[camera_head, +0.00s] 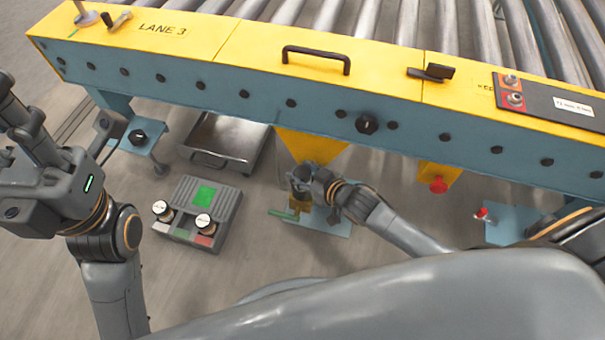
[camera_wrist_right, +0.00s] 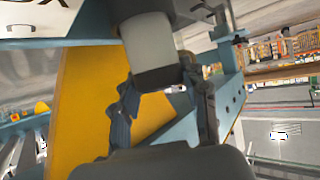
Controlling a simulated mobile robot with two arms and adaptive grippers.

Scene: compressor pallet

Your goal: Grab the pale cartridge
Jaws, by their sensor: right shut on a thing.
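The pale cartridge (camera_wrist_right: 150,48) shows in the right wrist view as a light grey-white cylinder at the top middle, with a darker grey lower end. My right gripper (camera_wrist_right: 158,88) has its two fingers on either side of that lower end and is shut on it. In the head view my right gripper (camera_head: 308,184) is low under the conveyor's front side, beside a brass fitting with a green handle (camera_head: 290,213). The cartridge is hard to make out there. My left gripper (camera_head: 55,115) is at the left edge, fingers apart, empty.
The yellow and blue conveyor frame (camera_head: 240,90) runs across above my right gripper. A grey box with two gauges (camera_head: 205,205) stands on the floor to the left, near a metal tray (camera_head: 225,140). A red knob (camera_head: 438,185) hangs under the frame at right.

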